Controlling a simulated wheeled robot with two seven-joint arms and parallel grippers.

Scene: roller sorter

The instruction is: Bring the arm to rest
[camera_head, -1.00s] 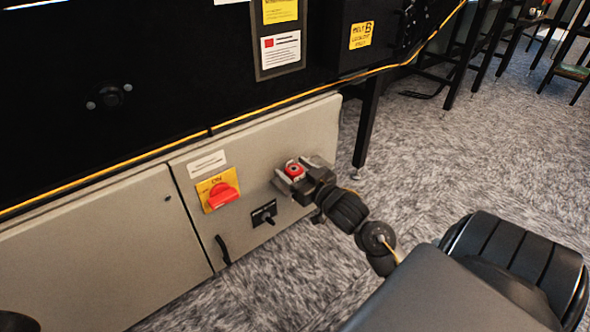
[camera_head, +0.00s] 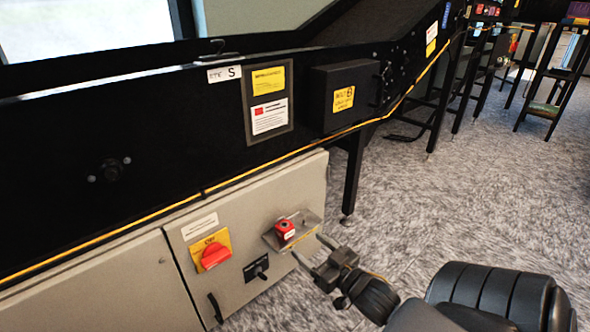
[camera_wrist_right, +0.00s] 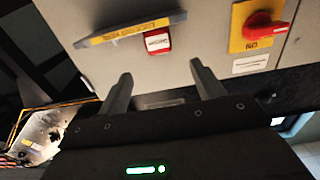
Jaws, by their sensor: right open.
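My right gripper (camera_head: 308,247) is open and empty, its two fingers apart, just in front of and below a metal bracket (camera_head: 306,222) on the grey cabinet. A red block-like button (camera_head: 285,228) sits at that bracket, clear of the fingers. In the right wrist view my open gripper (camera_wrist_right: 160,72) points at the cabinet, with the red button (camera_wrist_right: 157,40) beyond the gap between the fingers. My right arm reaches in from the lower right. My left gripper is not in view.
The grey cabinet (camera_head: 100,290) carries a red rotary switch (camera_head: 214,256) on a yellow plate and a small black switch (camera_head: 257,268). The black machine body (camera_head: 60,210) overhangs it. A black leg (camera_head: 353,180) stands right of the cabinet. Open carpet (camera_head: 450,210) lies to the right.

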